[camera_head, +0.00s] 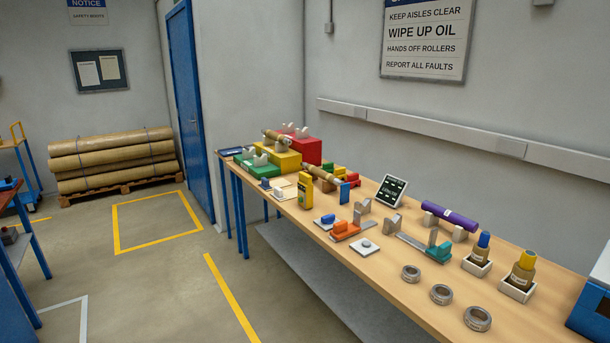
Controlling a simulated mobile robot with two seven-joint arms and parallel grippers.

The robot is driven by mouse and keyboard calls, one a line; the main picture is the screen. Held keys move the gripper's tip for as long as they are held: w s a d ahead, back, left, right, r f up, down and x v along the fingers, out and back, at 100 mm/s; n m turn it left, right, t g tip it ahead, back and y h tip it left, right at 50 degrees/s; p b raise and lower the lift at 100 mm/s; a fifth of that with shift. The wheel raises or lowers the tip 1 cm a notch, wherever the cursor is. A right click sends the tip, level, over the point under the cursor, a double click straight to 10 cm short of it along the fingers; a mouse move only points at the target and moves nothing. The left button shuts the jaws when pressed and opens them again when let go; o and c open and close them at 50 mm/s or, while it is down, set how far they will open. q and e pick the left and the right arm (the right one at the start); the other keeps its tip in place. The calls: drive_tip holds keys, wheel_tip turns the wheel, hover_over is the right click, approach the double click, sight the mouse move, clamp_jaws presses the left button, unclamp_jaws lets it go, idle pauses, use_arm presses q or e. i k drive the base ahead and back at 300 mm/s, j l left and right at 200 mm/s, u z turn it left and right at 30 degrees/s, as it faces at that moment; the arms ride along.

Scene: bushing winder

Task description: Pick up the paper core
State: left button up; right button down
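Tan tubes that look like paper cores are on the long wooden table (400,290). One tan tube (322,174) lies tilted across supports near the yellow block. Another tan tube (274,137) rests higher up, above the yellow block (280,160). I cannot tell for certain which is the task's paper core. Neither of my grippers is in view.
Three grey tape rings (441,293) lie near the front edge. Two bottles stand in white trays (518,289) at right. An orange clamp (346,231), a teal clamp (438,252) and a yellow device (305,190) are mid-table. The floor in front is clear.

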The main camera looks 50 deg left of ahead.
sight(314, 170)
drive_tip(key=u, duration=2.1)
drive_tip(key=i+j+u, duration=0.1)
drive_tip(key=u, duration=0.25)
drive_tip(key=i+u, duration=0.15)
drive_tip(key=u, duration=0.2)
drive_tip(key=i, duration=3.2)
drive_tip(key=i+j+z, duration=0.1)
drive_tip(key=i+z, duration=0.3)
drive_tip(key=i+j+z, duration=0.4)
drive_tip(key=i, duration=0.2)
drive_tip(key=l+z, duration=0.1)
drive_tip(key=z, duration=1.7)
